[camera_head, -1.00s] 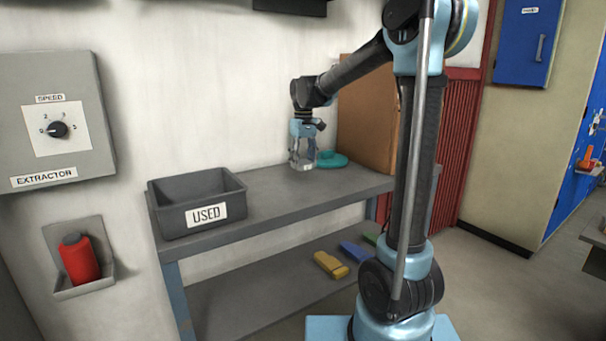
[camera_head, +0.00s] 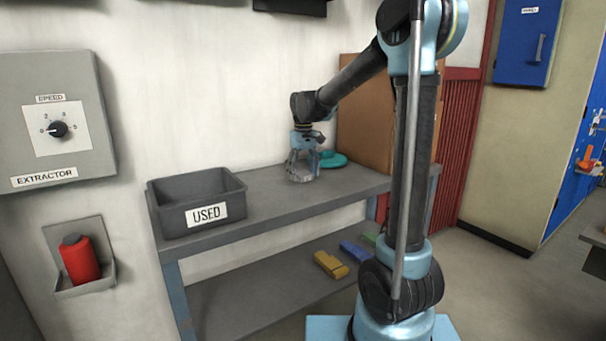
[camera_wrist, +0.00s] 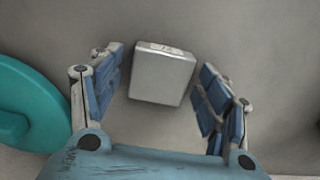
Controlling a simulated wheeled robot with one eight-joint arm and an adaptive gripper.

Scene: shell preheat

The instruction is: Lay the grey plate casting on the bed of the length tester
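A light grey, squarish metal piece (camera_wrist: 162,76), which looks like the grey plate casting, lies on the grey bench top in the wrist view. A small pale marked strip shows along its far edge. My gripper (camera_wrist: 160,92) is open, with its blue-padded fingers to the left and right of the piece and a gap on each side. In the head view my gripper (camera_head: 302,176) is low over the bench, left of a teal round object, and the piece cannot be made out there. I cannot identify the length tester in either view.
The teal object (camera_wrist: 28,105) lies close to the left finger; it also shows in the head view (camera_head: 333,160). A dark USED bin (camera_head: 165,215) stands at the bench's left end. A brown board (camera_head: 362,125) stands behind. Bench between bin and gripper is clear.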

